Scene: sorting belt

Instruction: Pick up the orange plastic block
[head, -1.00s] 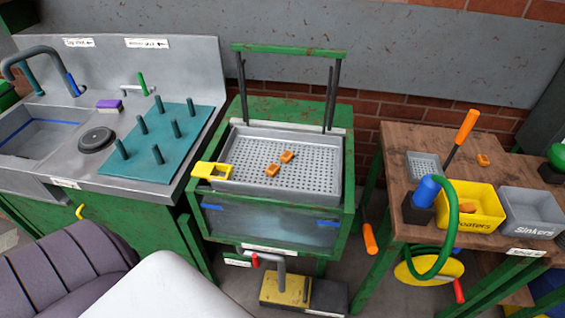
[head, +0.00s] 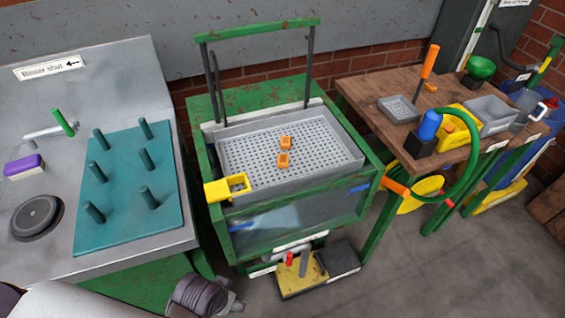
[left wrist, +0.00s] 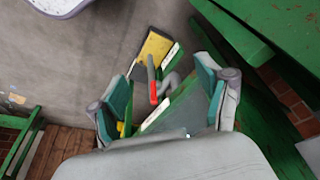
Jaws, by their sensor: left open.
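Two small orange blocks lie in the grey perforated tray: one farther back (head: 286,143) and one just in front of it (head: 283,160). Another orange block (head: 431,87) lies on the wooden table to the right. My left gripper shows in the left wrist view (left wrist: 160,80), its two teal-padded fingers apart with nothing held between them. It is over the floor area near the yellow and black pedal (left wrist: 155,48). My right gripper is not in view.
The tray (head: 235,185) sits in a green frame with a raised handle bar (head: 258,30). A yellow piece (head: 228,188) is on its front left corner. A teal peg board (head: 125,215) is left; a wooden table (head: 365,92) with bins and a green hose (head: 470,170) is right.

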